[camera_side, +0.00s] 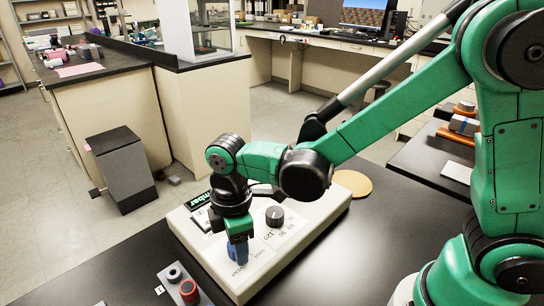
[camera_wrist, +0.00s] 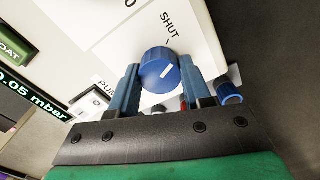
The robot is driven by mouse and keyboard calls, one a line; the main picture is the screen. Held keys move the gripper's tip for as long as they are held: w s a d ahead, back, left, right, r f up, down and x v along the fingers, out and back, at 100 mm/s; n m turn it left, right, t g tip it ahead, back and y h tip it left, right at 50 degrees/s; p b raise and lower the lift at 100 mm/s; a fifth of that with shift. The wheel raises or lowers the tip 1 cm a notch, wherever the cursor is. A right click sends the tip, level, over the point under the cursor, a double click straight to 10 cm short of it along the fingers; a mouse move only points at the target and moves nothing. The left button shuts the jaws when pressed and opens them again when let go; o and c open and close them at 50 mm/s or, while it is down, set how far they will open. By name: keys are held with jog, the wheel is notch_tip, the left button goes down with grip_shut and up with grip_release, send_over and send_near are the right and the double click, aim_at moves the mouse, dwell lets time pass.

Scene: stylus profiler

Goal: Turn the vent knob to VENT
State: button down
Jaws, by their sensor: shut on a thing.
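The blue vent knob (camera_wrist: 158,70) is on the white panel of the instrument (camera_side: 310,222). A short white mark on its face slants up and right in the wrist view. The label SHUT (camera_wrist: 169,22) stands above it with a small tick. My gripper (camera_wrist: 160,80) is shut on the knob, one blue finger on each side. In the side view my gripper (camera_side: 238,248) points down at the panel's near end and mostly covers the knob. A partly hidden label ending in ENT shows beside it. The VENT label is not readable in the wrist view.
A black dial (camera_side: 275,216) with numbers sits beside my gripper. A display (camera_wrist: 32,95) reads 0.05 mbar, near a rocker switch (camera_wrist: 95,103). A small block with a red-ended post (camera_side: 188,290) stands just left of the instrument.

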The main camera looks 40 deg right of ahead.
jog(key=m, duration=1.2)
jog(key=shift+m, duration=0.3)
dwell(0.4)
jog(key=shift+c, duration=1.9)
grip_release()
jog(key=shift+r, duration=0.15)
jog(key=shift+r, duration=2.7)
